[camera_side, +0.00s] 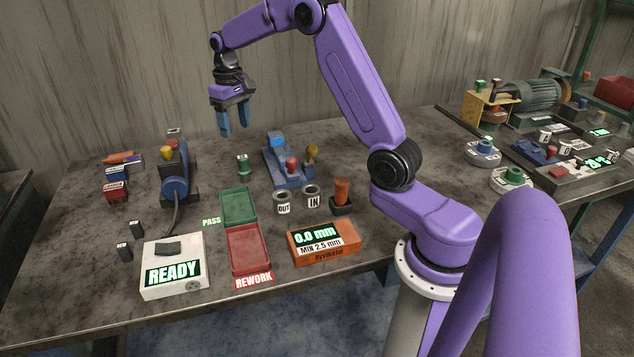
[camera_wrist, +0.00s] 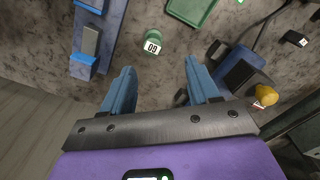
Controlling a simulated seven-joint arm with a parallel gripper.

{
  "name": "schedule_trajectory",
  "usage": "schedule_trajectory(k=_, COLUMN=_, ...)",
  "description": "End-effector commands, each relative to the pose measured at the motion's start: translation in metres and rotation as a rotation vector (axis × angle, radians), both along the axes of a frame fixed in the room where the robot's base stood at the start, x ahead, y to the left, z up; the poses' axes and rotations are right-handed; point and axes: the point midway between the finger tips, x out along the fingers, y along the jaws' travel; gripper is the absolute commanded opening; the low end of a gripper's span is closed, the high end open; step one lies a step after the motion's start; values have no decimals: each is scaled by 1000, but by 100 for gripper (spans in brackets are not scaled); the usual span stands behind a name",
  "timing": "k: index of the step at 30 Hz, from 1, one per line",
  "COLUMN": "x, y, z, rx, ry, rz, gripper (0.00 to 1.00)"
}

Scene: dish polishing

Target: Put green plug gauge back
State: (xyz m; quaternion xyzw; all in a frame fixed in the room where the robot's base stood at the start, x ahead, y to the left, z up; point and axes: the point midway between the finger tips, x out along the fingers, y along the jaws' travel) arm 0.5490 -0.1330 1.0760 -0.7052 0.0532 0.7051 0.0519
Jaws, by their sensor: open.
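A small green plug gauge (camera_side: 243,165) stands on the bench, between the blue grinder and the blue fixture. In the wrist view the green gauge (camera_wrist: 153,42) shows a white number tag and lies just beyond the gap between the fingertips. My gripper (camera_side: 234,133) is open and empty, with its blue fingers pointing down, well above the bench and near the gauge. In the wrist view my gripper (camera_wrist: 160,68) has its two fingers spread apart with nothing between them. I cannot tell which spot belongs to the gauge.
The blue grinder (camera_side: 176,187) is left and the blue fixture (camera_side: 287,174) right of the gauge. The green PASS tray (camera_side: 239,190), red REWORK tray (camera_side: 230,252), OUT ring (camera_side: 283,198), IN ring (camera_side: 311,192) and orange readout box (camera_side: 345,252) are nearer. Bare bench surrounds the gauge.

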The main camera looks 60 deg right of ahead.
Motion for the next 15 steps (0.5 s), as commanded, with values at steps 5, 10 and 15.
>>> schedule_trajectory(k=5, x=-24, y=63, z=11, rx=0, ry=-5, rz=156, gripper=60)
schedule_trajectory(k=10, x=-68, y=123, z=19, rx=1, ry=-10, rz=334, gripper=60)
schedule_trajectory(k=15, x=-124, y=168, z=23, rx=3, ry=-14, rz=512, gripper=60)
